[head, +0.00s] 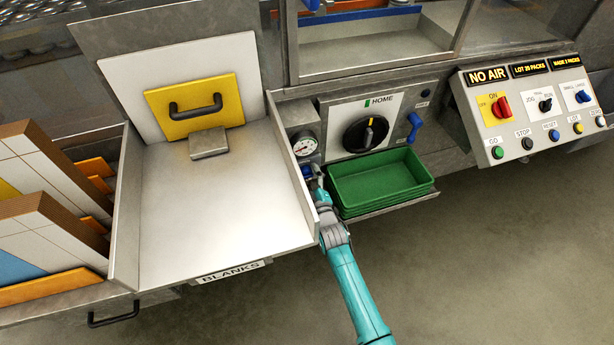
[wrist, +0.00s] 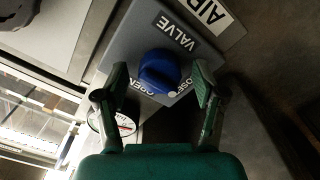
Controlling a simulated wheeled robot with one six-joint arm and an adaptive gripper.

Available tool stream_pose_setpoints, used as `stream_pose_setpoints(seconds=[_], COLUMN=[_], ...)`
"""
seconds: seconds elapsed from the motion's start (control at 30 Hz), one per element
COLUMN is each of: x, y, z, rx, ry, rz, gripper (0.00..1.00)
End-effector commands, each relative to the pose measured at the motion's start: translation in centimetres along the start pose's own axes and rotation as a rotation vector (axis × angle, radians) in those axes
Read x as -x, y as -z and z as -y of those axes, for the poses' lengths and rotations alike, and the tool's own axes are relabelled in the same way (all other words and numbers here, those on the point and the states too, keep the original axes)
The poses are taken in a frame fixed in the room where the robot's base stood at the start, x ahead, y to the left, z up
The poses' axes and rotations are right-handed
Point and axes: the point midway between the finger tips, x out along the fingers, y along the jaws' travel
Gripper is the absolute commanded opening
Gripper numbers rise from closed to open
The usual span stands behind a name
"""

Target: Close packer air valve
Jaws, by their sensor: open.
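The air valve is a round blue knob (wrist: 158,72) on a grey plate marked VALVE, with OPEN and CLOSE lettering partly hidden behind my fingers. A pale round spot shows at the knob's lower edge, on the CLOSE side. My gripper (wrist: 161,80) is open, one finger on each side of the knob in the wrist view, with gaps to it. I cannot tell how far the fingertips are from the plate. In the head view my gripper (head: 317,172) is at the small blue knob (head: 307,173) below the gauge (head: 304,146), partly covering it.
The metal BLANKS tray (head: 225,205) stands close left of my arm. Green bins (head: 380,183) sit close right, under the HOME dial (head: 366,134) and a blue lever (head: 413,127). The control panel (head: 530,108) displays NO AIR. Open floor lies at lower right.

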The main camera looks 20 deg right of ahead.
Motion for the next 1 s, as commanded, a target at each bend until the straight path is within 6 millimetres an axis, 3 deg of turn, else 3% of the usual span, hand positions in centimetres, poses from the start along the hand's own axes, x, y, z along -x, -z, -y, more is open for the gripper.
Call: stream_pose_setpoints(seconds=[0.23, 0.7, 1.0], x=[1.8, 9.9, 12.0], y=[-0.1, -0.1, 0.0], z=[0.1, 0.0, 0.0], rx=[0.0, 0.0, 0.0], ry=[0.001, 0.001, 0.001], rz=[0.001, 0.001, 0.001], gripper=[0.69, 0.69, 0.69])
